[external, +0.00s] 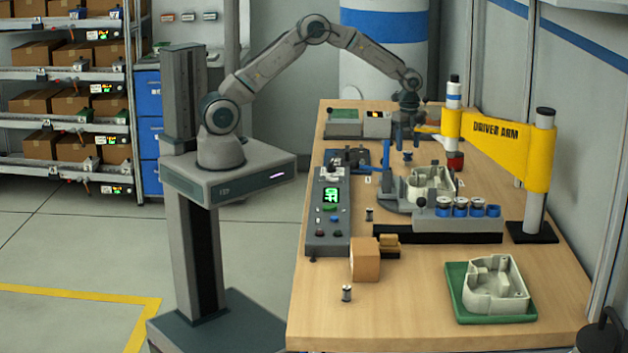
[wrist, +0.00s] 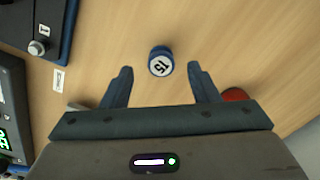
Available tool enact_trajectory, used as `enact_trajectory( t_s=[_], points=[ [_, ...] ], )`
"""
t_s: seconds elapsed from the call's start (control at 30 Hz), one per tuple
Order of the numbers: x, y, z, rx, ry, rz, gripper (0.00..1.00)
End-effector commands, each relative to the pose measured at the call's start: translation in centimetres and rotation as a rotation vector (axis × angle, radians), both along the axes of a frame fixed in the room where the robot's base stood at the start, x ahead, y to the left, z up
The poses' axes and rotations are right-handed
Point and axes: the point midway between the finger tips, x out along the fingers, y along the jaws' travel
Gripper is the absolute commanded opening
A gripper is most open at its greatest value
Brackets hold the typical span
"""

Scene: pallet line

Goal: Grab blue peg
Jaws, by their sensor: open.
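The blue peg (wrist: 160,60) stands upright on the wooden table in the wrist view, with a white top marked 15. It appears as a small blue piece (external: 407,157) below my gripper in the external view. My gripper (external: 404,142) points down over it. In the wrist view my gripper (wrist: 159,70) is open, with one dark blue finger on each side of the peg and a gap to each. Nothing is held.
A red piece (wrist: 235,95) lies just beyond the right finger. A yellow driver arm (external: 495,130) stands to the right, and a fixture with a pale casing (external: 430,185) lies nearer the camera. The table around the peg is mostly clear.

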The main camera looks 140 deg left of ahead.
Motion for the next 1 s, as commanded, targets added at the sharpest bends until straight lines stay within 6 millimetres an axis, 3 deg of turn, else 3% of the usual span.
enact_trajectory(
  t_s=[0.3,0.57,0.77,1.0],
  points=[
    [0.1,0.1,-4.0,-0.003,0.002,-0.001,0.54],
    [0.1,0.1,-4.4,0.000,0.000,0.000,0.54],
    [0.1,0.1,-4.4,0.000,0.000,0.000,0.05],
    [0.1,0.1,-4.4,0.000,0.000,0.000,0.06]
  ],
)
